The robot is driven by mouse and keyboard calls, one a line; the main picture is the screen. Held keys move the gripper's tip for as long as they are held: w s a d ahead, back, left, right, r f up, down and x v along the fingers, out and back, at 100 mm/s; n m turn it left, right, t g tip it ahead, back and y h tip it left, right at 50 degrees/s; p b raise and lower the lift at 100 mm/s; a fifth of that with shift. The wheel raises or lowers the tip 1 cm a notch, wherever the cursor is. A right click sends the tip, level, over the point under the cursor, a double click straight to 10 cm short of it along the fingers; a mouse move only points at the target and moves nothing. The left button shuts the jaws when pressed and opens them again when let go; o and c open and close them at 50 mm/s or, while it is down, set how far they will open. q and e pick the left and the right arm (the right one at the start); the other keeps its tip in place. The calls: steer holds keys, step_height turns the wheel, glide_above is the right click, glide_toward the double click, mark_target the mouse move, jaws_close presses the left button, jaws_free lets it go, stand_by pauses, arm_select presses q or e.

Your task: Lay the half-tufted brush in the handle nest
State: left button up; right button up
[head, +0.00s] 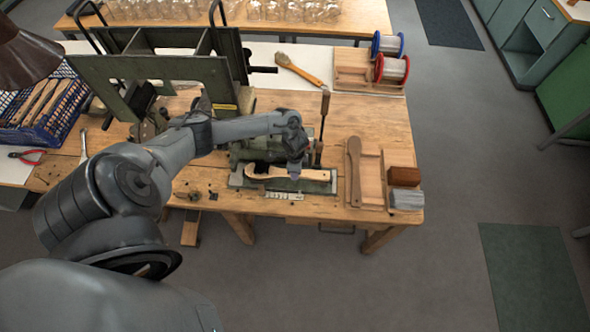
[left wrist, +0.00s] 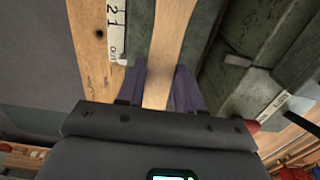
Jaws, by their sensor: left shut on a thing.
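The brush, with a pale wooden handle (head: 312,174), lies lengthwise over a dark green fixture (head: 322,187) at the front of the bench machine, which looks like the handle nest. Its head points left, with a dark patch beside it. My left gripper (head: 293,174) reaches down onto the handle. In the left wrist view the purple fingers of my left gripper (left wrist: 160,80) are shut around the handle (left wrist: 168,45). Green surfaces lie on both sides of it. I cannot tell whether the handle rests on the fixture or hangs just above it. My right gripper is not seen.
A white marked scale (left wrist: 117,25) runs beside the fixture. A wooden tray (head: 371,182), a brown brush or handle (head: 354,160) and two blocks (head: 405,186) stand to the right. The green machine frame (head: 160,72) rises behind. A blue crate (head: 50,108) is at left.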

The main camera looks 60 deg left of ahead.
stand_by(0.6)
arm_select(q)
steer(key=shift+f+b, duration=0.35)
steer(key=shift+f, duration=0.35)
stand_by(1.0)
stand_by(0.6)
steer(key=shift+f, duration=0.4)
steer(key=o, duration=1.6)
steer(key=shift+r, duration=0.15)
steer(key=shift+r+p, duration=3.35)
steer(key=shift+p, duration=0.45)
